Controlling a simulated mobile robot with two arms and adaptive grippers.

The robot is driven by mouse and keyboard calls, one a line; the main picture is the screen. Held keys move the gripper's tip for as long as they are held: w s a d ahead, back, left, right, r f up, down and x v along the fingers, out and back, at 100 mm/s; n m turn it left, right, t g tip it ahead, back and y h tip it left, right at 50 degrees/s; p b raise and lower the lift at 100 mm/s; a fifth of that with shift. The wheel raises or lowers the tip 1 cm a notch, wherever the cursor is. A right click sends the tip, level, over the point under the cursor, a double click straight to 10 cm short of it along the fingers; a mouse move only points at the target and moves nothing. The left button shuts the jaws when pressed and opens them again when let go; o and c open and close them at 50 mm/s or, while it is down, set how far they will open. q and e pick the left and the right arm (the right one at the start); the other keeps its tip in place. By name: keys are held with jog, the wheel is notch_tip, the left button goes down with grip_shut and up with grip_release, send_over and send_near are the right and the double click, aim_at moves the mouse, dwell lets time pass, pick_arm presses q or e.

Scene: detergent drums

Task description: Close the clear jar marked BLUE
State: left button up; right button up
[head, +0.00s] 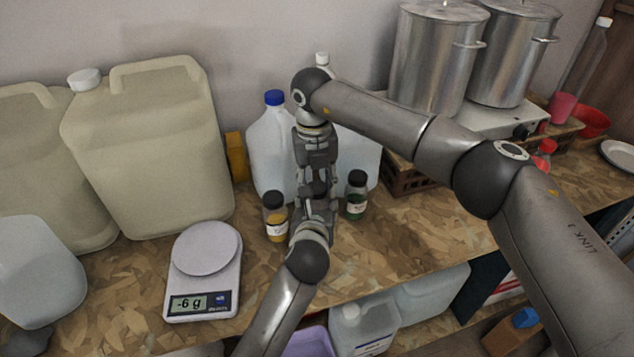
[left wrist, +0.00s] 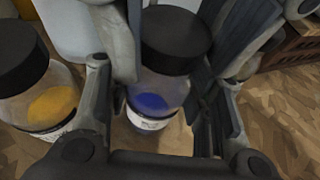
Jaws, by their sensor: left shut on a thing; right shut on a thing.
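The clear jar (left wrist: 155,98) with blue powder and a white label stands between the fingers of my left gripper (head: 317,207), which is shut on its body. A black lid (left wrist: 176,36) is over the jar's mouth; I cannot tell whether it is fully seated. My right gripper (head: 318,178) points down from above, its fingers on both sides of the lid and shut on it. In the head view the grippers hide almost all of the jar. The label's words are not readable.
A yellow-filled jar (head: 276,220) with a black lid stands just left, a green-filled jar (head: 356,196) just right. Behind is a blue-capped jug (head: 270,150). A scale (head: 204,270) reading -6 g and large canisters (head: 150,150) are left. The bench (head: 420,240) has bare room at right.

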jog(key=shift+s+f, duration=0.1)
jog(key=shift+f, duration=0.55)
jog(key=o, duration=0.5)
jog(key=shift+d, duration=0.1)
dwell(0.3)
jog(key=shift+o, duration=1.4)
jog(key=shift+a+r, duration=0.35)
jog(key=shift+r, duration=0.1)
jog(key=shift+w+d+r+n, duration=0.15)
jog(key=shift+r+n, duration=0.3)
jog(key=shift+n, duration=0.55)
notch_tip(320, 180, up, 4)
jog(key=n, duration=0.7)
jog(key=shift+f, duration=0.15)
notch_tip(320, 180, up, 3)
jog(key=n, duration=0.6)
jog(key=shift+d, duration=0.1)
